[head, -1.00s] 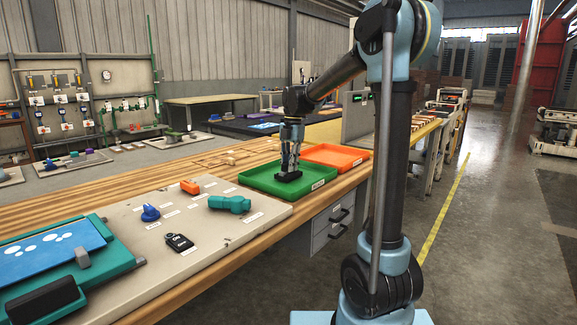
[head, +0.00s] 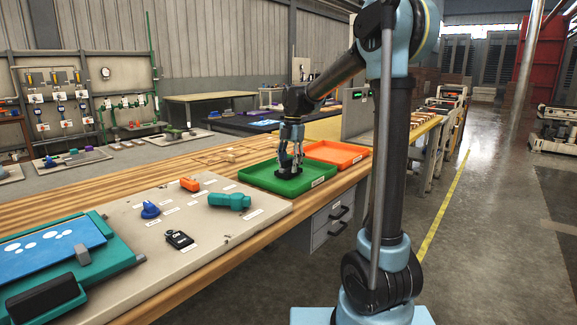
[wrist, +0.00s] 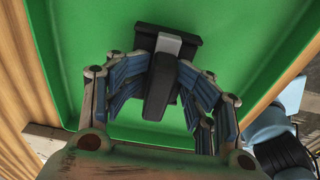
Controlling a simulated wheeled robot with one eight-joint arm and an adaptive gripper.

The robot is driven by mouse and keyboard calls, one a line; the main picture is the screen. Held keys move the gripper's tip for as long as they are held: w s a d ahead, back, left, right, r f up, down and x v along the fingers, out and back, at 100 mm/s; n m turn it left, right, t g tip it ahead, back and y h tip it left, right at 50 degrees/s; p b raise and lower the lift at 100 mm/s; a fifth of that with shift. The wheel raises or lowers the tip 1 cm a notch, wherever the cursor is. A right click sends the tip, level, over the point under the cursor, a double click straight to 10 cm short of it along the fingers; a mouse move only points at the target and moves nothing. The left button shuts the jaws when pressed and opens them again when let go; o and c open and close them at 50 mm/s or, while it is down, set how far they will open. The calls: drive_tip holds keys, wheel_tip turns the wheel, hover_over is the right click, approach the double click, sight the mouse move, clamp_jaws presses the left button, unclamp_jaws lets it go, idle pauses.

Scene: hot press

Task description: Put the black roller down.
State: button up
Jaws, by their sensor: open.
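The black roller (wrist: 160,85) lies on the floor of the green tray (head: 258,178). In the wrist view it shows as a dark handle with a wider black end and a grey patch. My gripper (head: 288,168) is over the tray, pointing down at the roller. In the wrist view its fingers (wrist: 158,95) are spread on either side of the roller's handle, and a gap seems to show at both sides. In the head view the roller (head: 286,173) is partly hidden by the fingers.
An orange tray (head: 337,153) stands just beyond the green one. A pale board (head: 215,238) nearer me holds a blue knob (head: 150,210), an orange block (head: 189,184), a teal part (head: 229,201) and a black device (head: 179,239). A teal press (head: 70,260) is at the left.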

drive_tip(key=shift+r, duration=0.15)
wheel_tip(320, 180, up, 13)
drive_tip(key=w, duration=0.1)
drive_tip(key=shift+d, duration=0.45)
drive_tip(key=s+d+f+m+t, duration=0.1)
drive_tip(key=s+d+f+m, duration=0.3)
drive_tip(key=s+d+m, duration=0.3)
drive_tip(key=s+d+f+m+t, duration=0.1)
drive_tip(key=s+d+f+m, duration=0.45)
drive_tip(key=s, duration=0.45)
drive_tip(key=s+d+f+m, duration=0.3)
drive_tip(key=s+f+m, duration=0.5)
drive_tip(key=f, duration=0.1)
drive_tip(key=s+d+f+m+t, duration=0.1)
drive_tip(key=s+d+f+m, duration=0.3)
drive_tip(key=s+f+m, duration=0.3)
wheel_tip(320, 180, down, 2)
drive_tip(key=shift+s+d+m+h, duration=0.2)
drive_tip(key=shift+s+m+h, duration=0.2)
drive_tip(key=shift+s, duration=0.2)
